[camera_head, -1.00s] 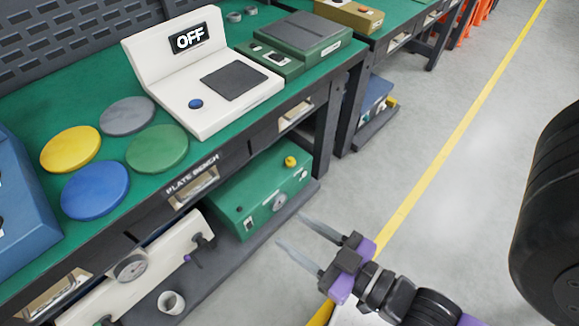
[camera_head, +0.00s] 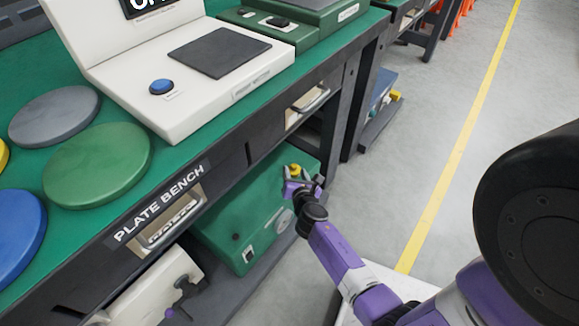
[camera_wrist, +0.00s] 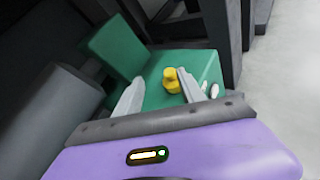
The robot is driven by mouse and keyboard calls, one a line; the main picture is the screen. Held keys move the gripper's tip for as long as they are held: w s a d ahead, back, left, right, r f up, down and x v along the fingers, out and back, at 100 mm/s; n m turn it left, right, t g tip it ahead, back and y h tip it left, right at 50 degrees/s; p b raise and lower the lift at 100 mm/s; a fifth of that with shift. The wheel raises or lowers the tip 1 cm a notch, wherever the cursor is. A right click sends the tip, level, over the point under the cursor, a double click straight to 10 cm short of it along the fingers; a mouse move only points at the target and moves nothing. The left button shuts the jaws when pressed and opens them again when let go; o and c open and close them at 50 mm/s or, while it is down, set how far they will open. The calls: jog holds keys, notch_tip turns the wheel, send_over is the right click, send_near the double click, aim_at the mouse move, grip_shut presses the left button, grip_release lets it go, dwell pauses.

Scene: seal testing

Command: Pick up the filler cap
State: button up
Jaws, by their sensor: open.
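The yellow filler cap (camera_wrist: 171,80) sits on top of the green machine (camera_wrist: 207,66) on the lower shelf. In the head view the cap (camera_head: 295,169) shows just beyond my gripper (camera_head: 299,178), on the green machine (camera_head: 235,226). In the wrist view my gripper (camera_wrist: 158,92) is open, its two pale fingers pointing toward the machine. The cap lies between the finger lines, slightly right of the middle. I cannot tell whether either finger touches the cap. Part of the green machine's front is hidden by my arm in the head view.
The Plate Bench (camera_head: 204,163) stands over the machine, so its front edge and legs are close to my arm. A cream machine (camera_head: 152,297) is on the shelf at the left. A yellow line (camera_head: 459,143) crosses the clear floor at the right.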

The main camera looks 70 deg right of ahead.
aim_at(295, 167)
jog(key=d+f+n+b, duration=0.1)
jog(key=w+d+f+n+b, duration=0.1)
jog(key=d, duration=0.1)
jog(key=w+d+f+n+b, duration=0.1)
jog(key=d+f, duration=0.1)
jog(key=shift+w+f+g+b, duration=0.1)
jog(key=shift+g+b, duration=0.2)
jog(key=shift+b, duration=0.05)
jog(key=shift+w+d+f, duration=0.1)
jog(key=shift+w+d, duration=0.25)
jog(key=shift+d, duration=0.2)
grip_shut()
